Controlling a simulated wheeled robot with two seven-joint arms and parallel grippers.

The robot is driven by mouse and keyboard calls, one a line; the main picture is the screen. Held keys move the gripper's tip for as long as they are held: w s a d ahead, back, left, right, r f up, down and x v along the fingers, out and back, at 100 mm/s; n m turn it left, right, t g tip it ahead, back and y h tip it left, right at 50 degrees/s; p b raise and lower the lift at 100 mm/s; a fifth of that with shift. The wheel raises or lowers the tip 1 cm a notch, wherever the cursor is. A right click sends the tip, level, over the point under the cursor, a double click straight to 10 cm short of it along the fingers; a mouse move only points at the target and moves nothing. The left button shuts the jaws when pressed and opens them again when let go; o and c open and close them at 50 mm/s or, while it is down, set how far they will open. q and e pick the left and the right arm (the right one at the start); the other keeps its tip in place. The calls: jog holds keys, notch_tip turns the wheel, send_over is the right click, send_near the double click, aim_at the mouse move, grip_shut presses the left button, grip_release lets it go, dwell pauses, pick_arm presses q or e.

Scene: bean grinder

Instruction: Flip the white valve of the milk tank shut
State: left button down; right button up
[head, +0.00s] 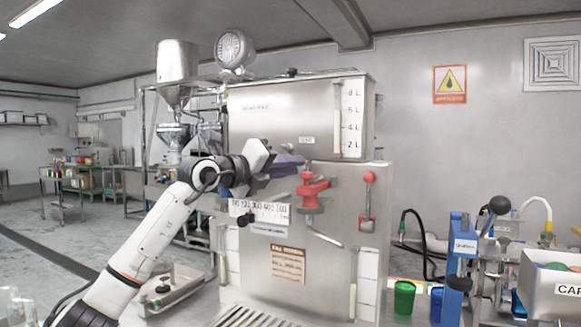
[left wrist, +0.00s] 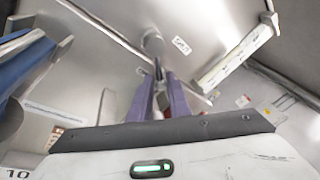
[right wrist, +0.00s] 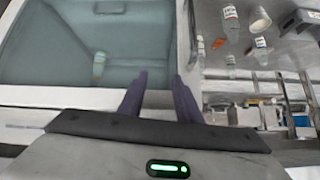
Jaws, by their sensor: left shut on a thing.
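The steel milk tank (head: 290,115) fills the middle of the head view. My left gripper (head: 292,165) reaches its front from the left, just left of a red valve. In the left wrist view the purple fingers (left wrist: 161,80) are close together below a round grey fitting (left wrist: 153,42), beside a small label. They are shut on a small part there, at the place of the white valve; the fingers mostly hide it and its lever angle cannot be told. My right gripper (right wrist: 160,85) shows only in the right wrist view, with its fingers apart and nothing between them.
The red valve (head: 313,190) and a red-knobbed lever (head: 368,195) stick out right of my left gripper. A blue handle-like part (left wrist: 25,65) is near it in the wrist view. A pale blue-green tray (right wrist: 60,50) lies under the right gripper; small bottles stand right of it.

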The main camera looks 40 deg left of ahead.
pick_arm(q)
jog(key=shift+d, duration=0.1)
pick_arm(e)
jog(key=shift+f, duration=0.1)
pick_arm(q)
jog(key=shift+d+r+n+b, duration=0.2)
jog(key=shift+n+b, duration=0.15)
jog(key=shift+n, duration=0.25)
jog(key=shift+w+d+r+n+t+y+b, duration=0.15)
jog(key=shift+r+n+t+y+b, duration=0.2)
jog(key=shift+n, duration=0.8)
jog(key=shift+d+r+n+t+y+b, duration=0.15)
jog(key=shift+r+n+t, duration=0.35)
jog(key=shift+n, duration=0.7)
jog(key=shift+w+d+r+n+t+y+b, duration=0.1)
jog(key=shift+d+r+n+t+y+b, duration=0.15)
jog(key=shift+r+n, duration=0.6)
pick_arm(e)
jog(key=shift+w+a+f, duration=0.2)
jog(key=shift+a+f, duration=0.05)
jog(key=shift+f, duration=0.2)
pick_arm(q)
jog(key=shift+a+f+n, duration=0.15)
jog(key=shift+f+n, duration=0.1)
jog(key=shift+n, duration=0.15)
pick_arm(e)
jog(key=shift+s+f, duration=0.1)
jog(key=shift+f, duration=0.05)
